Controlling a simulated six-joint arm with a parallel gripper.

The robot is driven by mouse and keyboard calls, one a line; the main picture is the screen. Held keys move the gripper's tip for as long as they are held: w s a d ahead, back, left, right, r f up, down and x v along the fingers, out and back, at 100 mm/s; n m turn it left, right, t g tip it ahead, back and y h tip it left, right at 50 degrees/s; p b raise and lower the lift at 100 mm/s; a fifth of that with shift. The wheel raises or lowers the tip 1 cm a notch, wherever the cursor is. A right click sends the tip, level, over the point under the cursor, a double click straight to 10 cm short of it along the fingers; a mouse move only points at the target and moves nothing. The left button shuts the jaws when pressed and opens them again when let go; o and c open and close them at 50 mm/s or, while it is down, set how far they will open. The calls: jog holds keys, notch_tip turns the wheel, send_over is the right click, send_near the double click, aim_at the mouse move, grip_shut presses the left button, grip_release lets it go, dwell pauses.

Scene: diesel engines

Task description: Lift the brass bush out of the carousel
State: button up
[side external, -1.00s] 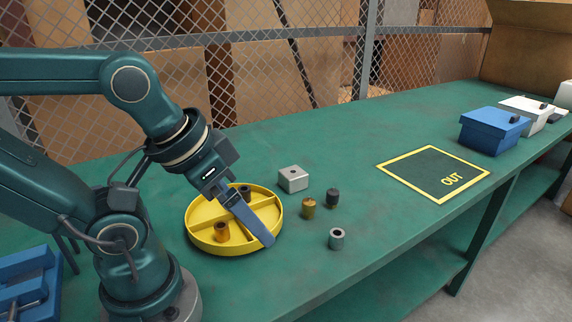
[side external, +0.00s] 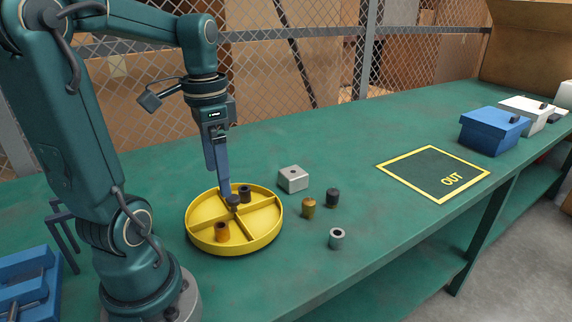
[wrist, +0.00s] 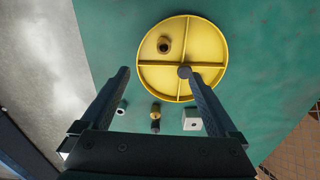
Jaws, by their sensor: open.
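The brass bush (side external: 221,231) stands upright in the front-left compartment in the side view. In the wrist view the bush (wrist: 163,44) shows its dark bore, in the upper-left compartment. My gripper (wrist: 157,72) is open and empty, pointing down above the carousel.
A silver block (side external: 293,179), a brass-coloured knob-topped part (side external: 309,208), a dark part (side external: 332,198) and a grey bush (side external: 337,238) stand right of the carousel. The yellow-edged OUT mat (side external: 425,172) is empty. A blue box (side external: 493,131) stands beyond it.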

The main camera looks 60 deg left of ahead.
aim_at(221, 225)
jog(key=shift+n, duration=0.4)
jog(key=shift+s+a+f, duration=0.1)
jog(key=shift+a+f, duration=0.05)
jog(key=shift+f, duration=1.75)
jog(key=shift+s+a+f, duration=0.1)
jog(key=shift+a+f, duration=0.1)
jog(key=shift+f, duration=1.7)
jog(key=shift+s+a+f, duration=0.1)
jog(key=shift+a+f, duration=0.05)
jog(key=shift+f, duration=1.75)
grip_shut()
jog(key=shift+r, duration=3.05)
